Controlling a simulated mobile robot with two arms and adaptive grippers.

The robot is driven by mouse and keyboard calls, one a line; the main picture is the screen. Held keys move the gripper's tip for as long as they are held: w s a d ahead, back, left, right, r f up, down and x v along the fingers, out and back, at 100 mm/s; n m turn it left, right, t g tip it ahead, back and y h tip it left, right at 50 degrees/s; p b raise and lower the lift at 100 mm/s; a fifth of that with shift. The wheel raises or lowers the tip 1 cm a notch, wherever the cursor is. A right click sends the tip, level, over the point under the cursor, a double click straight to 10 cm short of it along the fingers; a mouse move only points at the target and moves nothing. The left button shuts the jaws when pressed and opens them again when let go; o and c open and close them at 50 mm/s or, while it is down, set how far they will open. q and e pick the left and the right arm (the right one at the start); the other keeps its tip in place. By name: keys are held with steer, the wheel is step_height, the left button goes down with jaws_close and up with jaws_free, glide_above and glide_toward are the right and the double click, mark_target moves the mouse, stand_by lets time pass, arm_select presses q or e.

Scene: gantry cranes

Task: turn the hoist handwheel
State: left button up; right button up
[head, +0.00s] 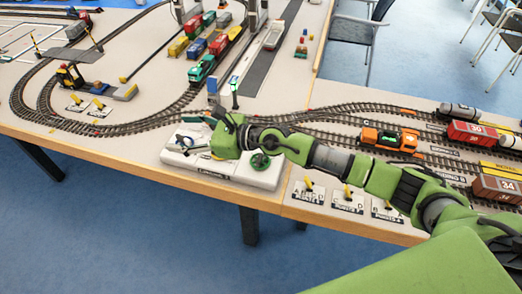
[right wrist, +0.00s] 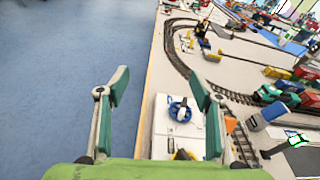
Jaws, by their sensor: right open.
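A white control panel (head: 230,172) sits at the table's front edge. A green handwheel (head: 260,162) is on its right part. A small blue handwheel (head: 186,142) is on its left part; in the right wrist view a blue handwheel (right wrist: 180,110) stands on a white box. I cannot read which wheel is the hoist's. My right gripper (head: 214,133) is over the panel, between the two wheels in the head view. In the right wrist view it (right wrist: 159,88) is open and empty, with the blue wheel beyond the fingers, nearer the right finger. My left gripper is out of view.
Rail tracks (head: 330,112) run behind the panel, with an orange locomotive (head: 390,139) to the right. Several yellow levers (head: 347,192) stand right of the panel. Blue floor lies in front of the table.

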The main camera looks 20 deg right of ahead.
steer(key=s+d+g+h, duration=0.2)
steer(key=d+g+h, duration=0.3)
steer(key=d, duration=0.7)
steer(key=m+g+h+p, duration=0.1)
steer(key=g+h+p, duration=0.1)
steer(key=h, duration=0.2)
glide_toward(260, 159)
steer(key=x, duration=0.3)
steer(key=w+p+x, duration=0.1)
steer(key=x, duration=0.2)
steer(key=p+x, duration=0.1)
steer(key=x, duration=0.2)
steer(key=shift+w+d, duration=0.25)
steer(key=c, duration=1.1)
